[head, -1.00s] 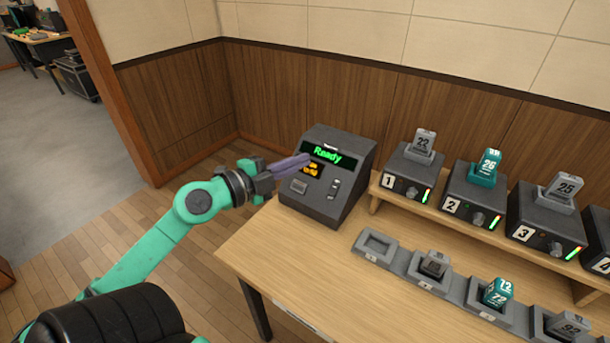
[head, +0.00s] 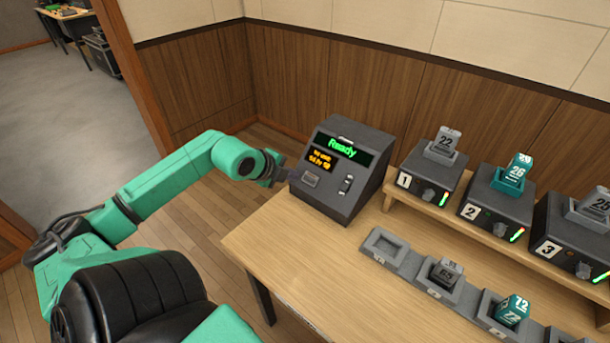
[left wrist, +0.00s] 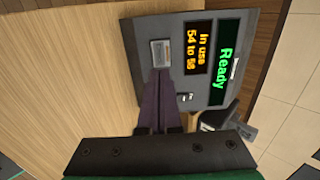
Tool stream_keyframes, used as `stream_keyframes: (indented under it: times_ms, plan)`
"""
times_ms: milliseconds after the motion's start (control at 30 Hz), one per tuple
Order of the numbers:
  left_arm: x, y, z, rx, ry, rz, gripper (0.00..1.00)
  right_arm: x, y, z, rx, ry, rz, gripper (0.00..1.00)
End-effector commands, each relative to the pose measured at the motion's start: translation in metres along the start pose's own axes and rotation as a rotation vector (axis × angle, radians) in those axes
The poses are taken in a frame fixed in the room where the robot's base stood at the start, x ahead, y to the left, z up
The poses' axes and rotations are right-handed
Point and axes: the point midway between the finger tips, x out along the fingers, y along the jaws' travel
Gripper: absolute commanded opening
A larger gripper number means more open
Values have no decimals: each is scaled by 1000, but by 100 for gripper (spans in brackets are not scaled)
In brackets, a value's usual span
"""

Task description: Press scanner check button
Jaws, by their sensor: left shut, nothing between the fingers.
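The scanner (head: 345,160) is a dark grey desk unit with a sloped face at the table's left back corner. Its green screen reads "Ready", and an orange display below reads "In use 54 to 58" in the left wrist view. A light grey rectangular button (head: 310,180) sits low on the face, with a small switch (head: 346,185) beside it. My left gripper (head: 288,174) is shut and empty at the scanner's left side. In the left wrist view its purple fingers (left wrist: 158,78) point at the button (left wrist: 161,52), their tips at its near edge. I cannot tell whether they touch it.
A raised wooden shelf right of the scanner holds numbered units (head: 430,178) with grey and teal packs. A row of grey trays (head: 385,247) lies in front, the leftmost empty. The table's front left (head: 290,250) is clear. A wooden wall stands behind.

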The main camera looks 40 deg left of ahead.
Motion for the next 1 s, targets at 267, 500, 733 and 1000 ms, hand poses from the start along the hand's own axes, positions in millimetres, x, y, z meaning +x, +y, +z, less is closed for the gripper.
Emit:
stream_keyframes:
  times_ms: [267,500,733,1000]
  plan:
    - [61,1,1,8,-5,-4,0,20,-2,1,0,2,-2,50]
    - [78,0,0,-1,-1,-5,0,29,-2,1,0,2,-2,50]
    - [80,0,0,0,-1,-1,0,29,-2,1,0,2,-2,50]
    - [89,7,0,-1,0,-2,0,41,-2,3,0,1,-2,50]
